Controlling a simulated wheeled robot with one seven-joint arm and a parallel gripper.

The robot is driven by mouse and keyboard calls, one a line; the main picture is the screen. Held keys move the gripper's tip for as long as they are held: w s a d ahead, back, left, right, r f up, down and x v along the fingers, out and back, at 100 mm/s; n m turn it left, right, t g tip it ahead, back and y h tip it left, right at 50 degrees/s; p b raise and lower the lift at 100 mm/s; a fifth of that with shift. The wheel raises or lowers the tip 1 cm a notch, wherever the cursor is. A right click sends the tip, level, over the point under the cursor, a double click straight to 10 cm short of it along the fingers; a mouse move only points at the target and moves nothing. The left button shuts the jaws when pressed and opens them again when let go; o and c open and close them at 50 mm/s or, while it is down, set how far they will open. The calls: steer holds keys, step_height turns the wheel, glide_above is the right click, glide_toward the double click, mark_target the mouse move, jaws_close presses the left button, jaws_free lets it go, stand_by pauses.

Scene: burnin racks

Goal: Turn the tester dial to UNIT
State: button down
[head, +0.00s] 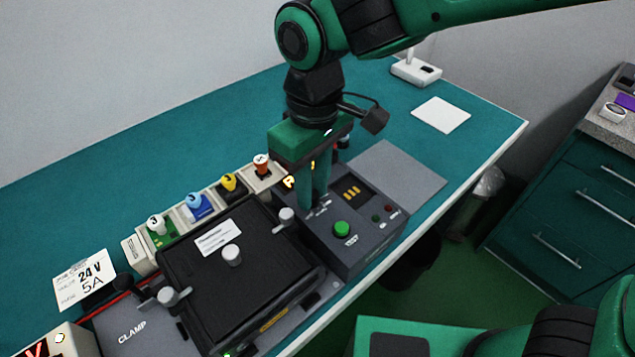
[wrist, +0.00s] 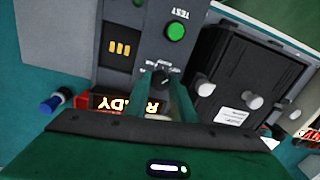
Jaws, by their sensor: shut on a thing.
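The tester (head: 352,262) is a dark grey box with a green TEST button (head: 341,229), which also shows in the wrist view (wrist: 175,31). Its dial (wrist: 161,78) is a small dark knob between my fingertips in the wrist view. My gripper (head: 315,204) points down over the tester and is shut on the dial, its green fingers on either side. In the head view the fingers hide the dial. The labels around the dial are too small to read, so its setting cannot be told. A lit READY display (wrist: 125,104) is partly covered by my fingers.
A black clamp fixture (head: 200,285) with grey knobs stands left of the tester. Several coloured plugs (head: 195,205) stand in a row behind it. A grey mat (head: 400,178) and a white card (head: 440,115) lie to the right. The teal bench (head: 120,165) is clear at the back left.

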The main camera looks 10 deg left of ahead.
mark_target(314, 190)
steer(key=shift+w+a+r, duration=0.1)
steer(key=shift+w+a, duration=0.05)
steer(key=c, duration=1.5)
jaws_free()
steer(key=r, duration=1)
steer(key=shift+w+d+r, duration=0.25)
steer(key=shift+r, duration=0.05)
